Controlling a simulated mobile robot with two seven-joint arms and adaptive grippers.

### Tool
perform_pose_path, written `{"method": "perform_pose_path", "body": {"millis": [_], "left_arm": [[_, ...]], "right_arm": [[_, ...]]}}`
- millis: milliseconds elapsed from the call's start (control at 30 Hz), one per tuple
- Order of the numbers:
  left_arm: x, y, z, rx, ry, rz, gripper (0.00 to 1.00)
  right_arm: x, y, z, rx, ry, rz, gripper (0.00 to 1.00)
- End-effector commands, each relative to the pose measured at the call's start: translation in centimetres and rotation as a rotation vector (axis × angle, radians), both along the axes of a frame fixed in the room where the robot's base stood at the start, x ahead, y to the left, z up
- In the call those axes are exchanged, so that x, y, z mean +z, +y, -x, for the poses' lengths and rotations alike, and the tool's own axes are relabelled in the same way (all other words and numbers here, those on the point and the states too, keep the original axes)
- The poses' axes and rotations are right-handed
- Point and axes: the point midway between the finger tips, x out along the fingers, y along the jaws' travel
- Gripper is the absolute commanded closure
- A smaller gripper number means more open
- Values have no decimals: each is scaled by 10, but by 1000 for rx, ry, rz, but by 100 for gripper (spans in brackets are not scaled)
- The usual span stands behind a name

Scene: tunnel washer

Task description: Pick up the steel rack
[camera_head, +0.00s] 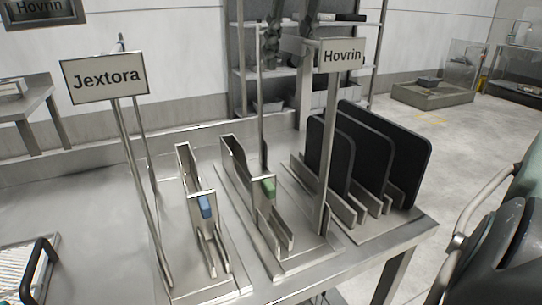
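A steel rack with bright rods and a black handle (38,262) lies at the lower left on the steel table, cut off by the picture edge. Farther right stand two steel slotted holders, one with a blue tag (206,206) and one with a green tag (268,187). I cannot tell for certain which of these the task calls the steel rack. A grey and silver part (490,245) at the right edge seems to be my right arm and gripper, off the table's right side. Its fingers cannot be made out. I do not see my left gripper.
Black panels (392,156) stand upright in a slotted steel stand at the table's right. Posts carry a "Jextora" sign (104,79) and a "Hovrin" sign (341,56). The table's left part (85,210) is bare. A metal shelf stands behind.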

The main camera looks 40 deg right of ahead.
Motion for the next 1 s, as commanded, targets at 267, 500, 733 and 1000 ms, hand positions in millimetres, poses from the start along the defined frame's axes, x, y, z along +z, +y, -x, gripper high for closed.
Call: {"method": "perform_pose_path", "body": {"millis": [267,500,733,1000], "left_arm": [[2,0,-2,0,-4,1,100],[4,0,-3,1,-7,0,100],[4,0,-3,1,-7,0,100],[5,0,-3,1,-7,0,100]], "right_arm": [[0,0,0,0,0,1,100],[1,0,0,0,0,1,100],[4,0,0,-1,-8,1,100],[10,0,-1,-3,-9,3,100]]}}
